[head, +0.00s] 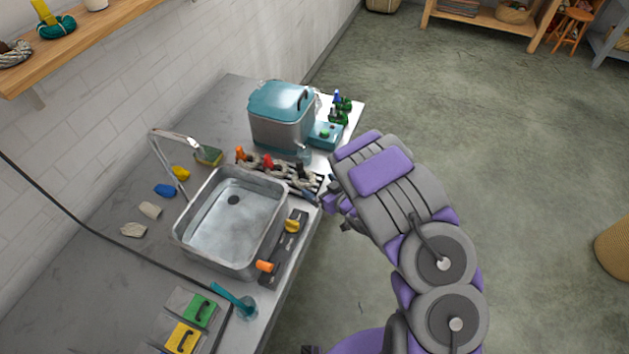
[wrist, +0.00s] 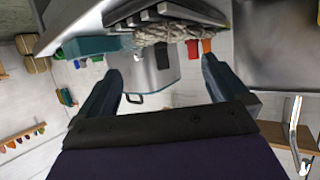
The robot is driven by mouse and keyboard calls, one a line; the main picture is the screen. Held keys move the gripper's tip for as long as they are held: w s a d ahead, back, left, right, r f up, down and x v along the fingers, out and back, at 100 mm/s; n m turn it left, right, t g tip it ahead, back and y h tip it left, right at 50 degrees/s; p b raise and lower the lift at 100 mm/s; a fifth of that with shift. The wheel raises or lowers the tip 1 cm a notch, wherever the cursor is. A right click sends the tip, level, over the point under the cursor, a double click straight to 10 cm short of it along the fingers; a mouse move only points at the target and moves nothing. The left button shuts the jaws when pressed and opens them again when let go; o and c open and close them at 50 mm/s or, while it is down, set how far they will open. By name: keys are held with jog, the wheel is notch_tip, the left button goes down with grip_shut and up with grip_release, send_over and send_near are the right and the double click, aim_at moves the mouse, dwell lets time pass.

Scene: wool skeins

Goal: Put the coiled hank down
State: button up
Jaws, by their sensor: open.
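A twisted, pale grey-cream hank (wrist: 160,33) lies along a dark slatted rack (wrist: 185,14) in the wrist view. In the head view, pale coiled hanks (head: 280,170) lie on the rack between the basin and the lidded bin, with orange and red pieces among them. I cannot tell whether they are one hank or several. My gripper (head: 329,203) is at the counter's edge, beside the right end of the rack. In the wrist view its two fingers (wrist: 163,88) are wide apart with nothing held between them, and the hank lies beyond their tips.
A metal basin of water (head: 232,225) with a tap is left of the rack. A teal-lidded bin (head: 282,112) and a small teal tray (head: 326,136) stand behind.

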jog(key=w+d+r+m+h, duration=0.1)
jog(key=d+r+h, duration=0.3)
jog(key=d, duration=0.2)
jog(key=d+r+m+h, duration=0.1)
jog(key=d+r+h, duration=0.25)
jog(key=d, duration=0.35)
jog(key=s+d+r+m+g+h, duration=0.3)
jog(key=s+d+r+h, duration=0.1)
jog(key=s+d+r, duration=0.4)
jog(key=s+a+r+m+g+y, duration=0.1)
jog(key=s+a+r+g, duration=0.1)
jog(key=s, duration=0.9)
jog(key=s+a+r+g+y, duration=0.1)
jog(key=s+a+r+g, duration=0.2)
jog(key=s, duration=0.9)
jog(key=s+a+r+m+g+y, duration=0.1)
jog(key=s+a+r+g, duration=0.2)
jog(key=s+r, duration=0.4)
jog(key=s+g, duration=0.1)
jog(key=s, duration=0.4)
jog(key=shift+s+m+g, duration=0.25)
jog(key=shift+m+g, duration=0.05)
jog(key=shift+c, duration=0.5)
